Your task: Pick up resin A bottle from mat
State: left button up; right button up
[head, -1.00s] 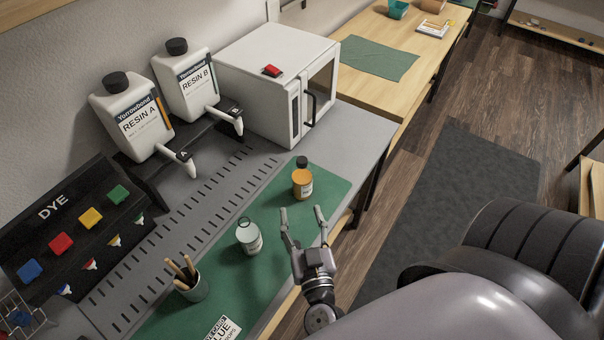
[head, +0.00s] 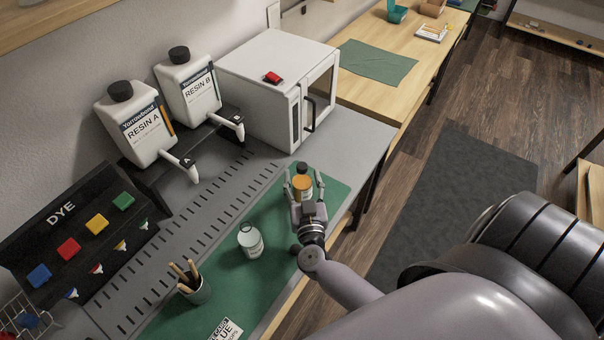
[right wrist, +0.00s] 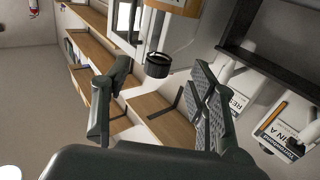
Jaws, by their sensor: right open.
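A small amber bottle with a black cap and a pale label (head: 303,184) stands upright at the far end of the green mat (head: 270,290); its label is too small to read. My right gripper (head: 304,190) is open, with a finger on either side of the bottle in the head view. The large white RESIN A dispenser (head: 143,130) stands on a black stand at the back. My left gripper is not in view.
A white oven-like box (head: 275,85) is behind the bottle. The RESIN B dispenser (head: 190,88) and dye rack (head: 75,235) line the back.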

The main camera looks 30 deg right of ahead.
aim_at(303, 173)
jog(key=x, duration=0.4)
jog(key=shift+d+f, duration=0.1)
jog(key=shift+d, duration=0.1)
jog(key=shift+c, duration=0.3)
grip_shut()
